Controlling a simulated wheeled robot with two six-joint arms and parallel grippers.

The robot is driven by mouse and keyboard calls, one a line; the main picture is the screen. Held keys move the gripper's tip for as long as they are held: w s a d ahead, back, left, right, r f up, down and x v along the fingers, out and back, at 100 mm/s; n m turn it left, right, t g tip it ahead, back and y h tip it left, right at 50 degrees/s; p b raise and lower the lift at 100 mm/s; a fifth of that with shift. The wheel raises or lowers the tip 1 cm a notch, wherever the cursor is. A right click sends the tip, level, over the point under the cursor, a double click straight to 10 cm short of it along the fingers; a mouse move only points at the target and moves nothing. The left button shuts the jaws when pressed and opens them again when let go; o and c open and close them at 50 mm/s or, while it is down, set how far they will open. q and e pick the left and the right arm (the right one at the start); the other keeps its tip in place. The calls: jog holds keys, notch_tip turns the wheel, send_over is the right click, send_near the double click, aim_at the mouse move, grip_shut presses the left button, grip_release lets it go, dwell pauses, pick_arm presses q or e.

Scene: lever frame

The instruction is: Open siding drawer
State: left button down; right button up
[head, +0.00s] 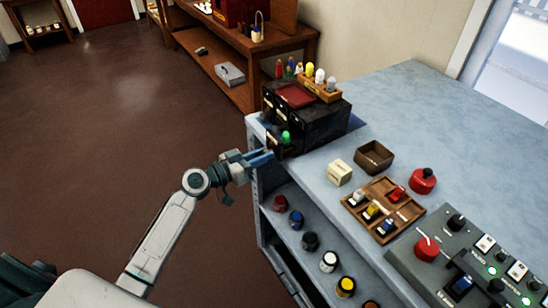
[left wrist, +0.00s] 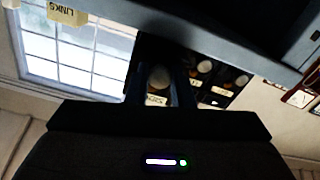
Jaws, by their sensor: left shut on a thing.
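A black cabinet (head: 318,124) with small drawers stands on the far left corner of the pale blue bench. Its lowest drawer (head: 274,143) seems to stick out a little at the front, and a green rounded thing (head: 286,136) shows there. My left gripper (head: 262,158) is at that drawer's front. In the left wrist view its two dark fingers are on either side of a round knob (left wrist: 160,77), shut on it. A label, partly hidden and seemingly upside down, sits below the knob (left wrist: 156,99). More knobs and labels show to its right. My right gripper is not in view.
On the bench are a small cream box (head: 340,172), a brown open box (head: 374,156), a wooden sorting tray (head: 360,222), a red button (head: 422,180) and a grey control panel (head: 442,262). Several coloured jars line the shelf below. Open floor (head: 120,120) lies to the left.

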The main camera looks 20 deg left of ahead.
pick_arm(q)
jog(key=shift+s+a, duration=0.1)
jog(key=c, duration=1.3)
grip_release()
jog(key=shift+o, duration=0.2)
jog(key=b+v, duration=0.6)
jog(key=v, duration=0.4)
jog(key=shift+s+a, duration=0.25)
jog(key=shift+s, duration=0.05)
